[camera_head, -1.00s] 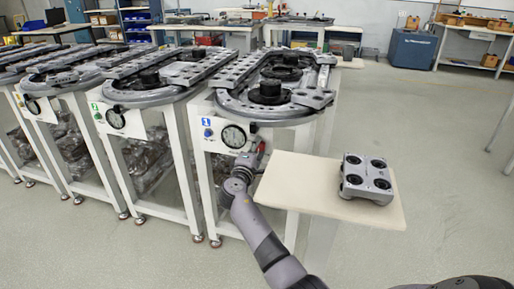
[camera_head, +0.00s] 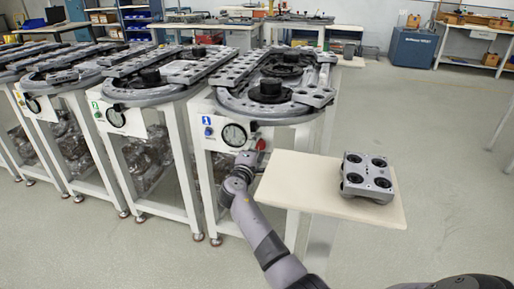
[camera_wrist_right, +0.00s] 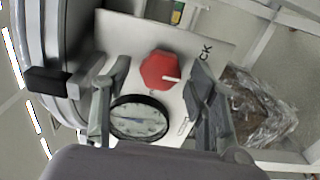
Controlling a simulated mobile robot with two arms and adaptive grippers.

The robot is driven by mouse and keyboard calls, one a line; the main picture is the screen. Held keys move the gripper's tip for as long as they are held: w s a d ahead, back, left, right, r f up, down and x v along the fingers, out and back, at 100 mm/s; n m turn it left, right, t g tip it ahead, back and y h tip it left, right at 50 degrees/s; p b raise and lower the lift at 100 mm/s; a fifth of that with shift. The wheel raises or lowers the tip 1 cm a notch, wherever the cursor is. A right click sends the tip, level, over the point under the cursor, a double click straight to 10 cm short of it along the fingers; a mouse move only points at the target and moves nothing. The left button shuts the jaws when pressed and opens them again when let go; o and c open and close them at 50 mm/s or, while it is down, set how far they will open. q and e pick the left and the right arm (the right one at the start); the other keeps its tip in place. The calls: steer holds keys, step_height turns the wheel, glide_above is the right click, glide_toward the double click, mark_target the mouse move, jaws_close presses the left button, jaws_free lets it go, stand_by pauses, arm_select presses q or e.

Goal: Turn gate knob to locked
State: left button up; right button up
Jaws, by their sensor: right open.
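The red gate knob (camera_wrist_right: 160,70) shows in the right wrist view on a white panel, with a white mark on its face pointing right. Letters reading "CK" are printed beside it; the rest of the word is hidden. The knob also shows small in the head view (camera_head: 261,144), on the front of the station labelled 1. My right gripper (camera_wrist_right: 157,82) is open, with one finger on each side of the knob. I cannot tell whether a finger touches it. My left gripper is not in view.
A round gauge (camera_head: 234,135) sits left of the knob, close to my right gripper. A pale table (camera_head: 305,180) with a grey block (camera_head: 367,178) stands right of the arm. The ring track (camera_head: 225,101) lies above the knob. Open floor is at the right.

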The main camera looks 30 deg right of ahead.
steer(key=v, duration=1.2)
steer(key=shift+d, duration=0.1)
